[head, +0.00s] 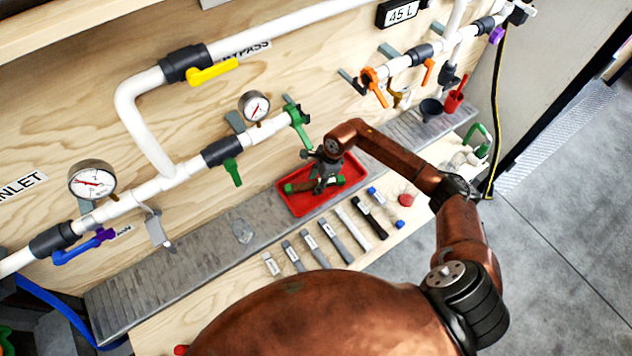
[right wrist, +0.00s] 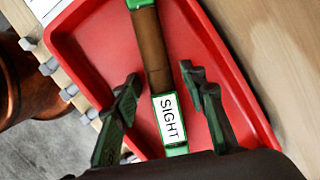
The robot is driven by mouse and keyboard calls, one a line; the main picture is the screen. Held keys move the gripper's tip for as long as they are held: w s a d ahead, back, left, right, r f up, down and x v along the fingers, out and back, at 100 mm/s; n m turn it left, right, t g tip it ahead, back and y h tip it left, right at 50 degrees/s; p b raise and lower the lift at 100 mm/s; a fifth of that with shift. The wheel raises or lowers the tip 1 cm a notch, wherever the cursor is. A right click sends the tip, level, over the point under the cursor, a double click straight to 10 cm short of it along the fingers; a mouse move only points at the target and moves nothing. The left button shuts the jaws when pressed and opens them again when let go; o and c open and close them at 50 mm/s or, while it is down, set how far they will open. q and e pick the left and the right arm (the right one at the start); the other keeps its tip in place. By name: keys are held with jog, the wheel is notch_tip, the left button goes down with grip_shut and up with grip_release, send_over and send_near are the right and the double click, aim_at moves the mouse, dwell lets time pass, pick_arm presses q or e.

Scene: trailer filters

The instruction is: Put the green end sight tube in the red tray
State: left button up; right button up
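The sight tube (right wrist: 152,50) has a brown middle, green ends and a white label reading SIGHT. It lies in the red tray (right wrist: 88,62), within its walls; whether it rests flat on the floor is hard to tell. In the head view its green end (head: 341,180) shows beside my gripper, inside the red tray (head: 301,209). My right gripper (head: 324,178) is over the tray. In the right wrist view its dark fingers (right wrist: 160,82) stand apart on either side of the tube, with visible gaps. My left gripper is not in view.
A row of labelled grey pieces (head: 306,247) lies in front of the tray. Pipes with a gauge (head: 254,106) and a green valve (head: 300,116) run close behind the tray.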

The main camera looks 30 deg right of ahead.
aim_at(318, 182)
jog(key=shift+d+r, duration=0.15)
jog(key=shift+r, duration=0.4)
jog(key=v, duration=0.2)
jog(key=p+v, duration=0.1)
jog(key=v, duration=0.1)
jog(key=shift+s+d+r, duration=0.15)
jog(key=shift+s+d, duration=0.05)
jog(key=shift+d, duration=0.2)
jog(key=s+d, duration=0.1)
jog(key=d, duration=0.2)
jog(key=s+d, duration=0.2)
jog(key=d, duration=0.1)
jog(key=s+d, duration=0.2)
jog(key=d, duration=0.2)
jog(key=shift+a, duration=0.15)
